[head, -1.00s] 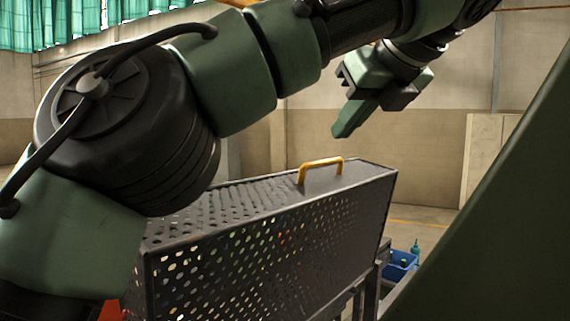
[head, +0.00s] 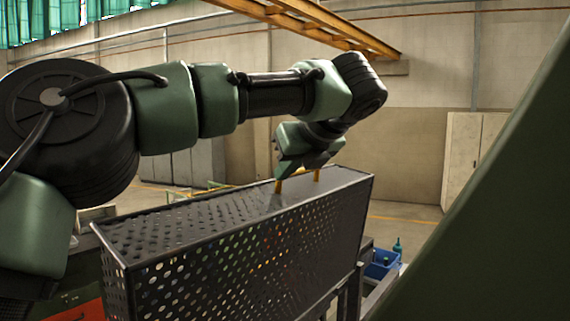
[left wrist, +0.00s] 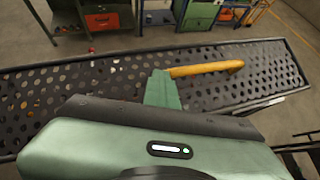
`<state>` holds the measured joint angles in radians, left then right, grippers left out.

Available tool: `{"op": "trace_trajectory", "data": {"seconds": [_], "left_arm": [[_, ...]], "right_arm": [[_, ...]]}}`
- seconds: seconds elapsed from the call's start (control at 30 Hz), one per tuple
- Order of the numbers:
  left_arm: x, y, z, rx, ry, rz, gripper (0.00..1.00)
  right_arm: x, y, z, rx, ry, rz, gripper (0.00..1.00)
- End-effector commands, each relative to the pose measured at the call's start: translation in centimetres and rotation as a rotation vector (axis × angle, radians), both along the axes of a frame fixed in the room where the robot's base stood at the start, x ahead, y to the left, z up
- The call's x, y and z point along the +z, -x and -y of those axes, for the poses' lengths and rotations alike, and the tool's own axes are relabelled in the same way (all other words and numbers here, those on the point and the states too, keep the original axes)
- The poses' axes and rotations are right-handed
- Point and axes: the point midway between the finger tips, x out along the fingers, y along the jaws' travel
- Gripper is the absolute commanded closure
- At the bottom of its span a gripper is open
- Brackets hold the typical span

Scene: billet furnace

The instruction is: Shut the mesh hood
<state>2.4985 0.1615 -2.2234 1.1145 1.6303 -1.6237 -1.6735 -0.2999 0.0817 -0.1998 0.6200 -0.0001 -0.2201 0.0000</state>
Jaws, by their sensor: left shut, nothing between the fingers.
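The mesh hood (head: 235,240) is a dark perforated box-like cover with a yellow bar handle (head: 317,175) on its top. It stands in the middle of the head view, its top roughly level; I cannot tell whether it is fully down. In the left wrist view the green fingers (left wrist: 161,90) are at one end of the handle (left wrist: 207,69), over the hood's perforated top (left wrist: 90,80); contact is unclear. My right gripper is out of view.
A blue bin (head: 380,265) with bottles sits right of the hood. Grey cabinets stand against the back wall, and a pale cabinet (head: 473,155) is at the right. An orange overhead beam (head: 320,25) crosses above. Open floor lies behind the hood.

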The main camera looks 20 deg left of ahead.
Motion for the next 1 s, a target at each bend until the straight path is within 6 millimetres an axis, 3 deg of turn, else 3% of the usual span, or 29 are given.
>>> {"op": "trace_trajectory", "data": {"seconds": [1.0], "left_arm": [[-0.35,-0.87,-0.66,-0.003,0.019,-0.010,1.00]], "right_arm": [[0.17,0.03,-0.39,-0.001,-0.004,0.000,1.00]]}}
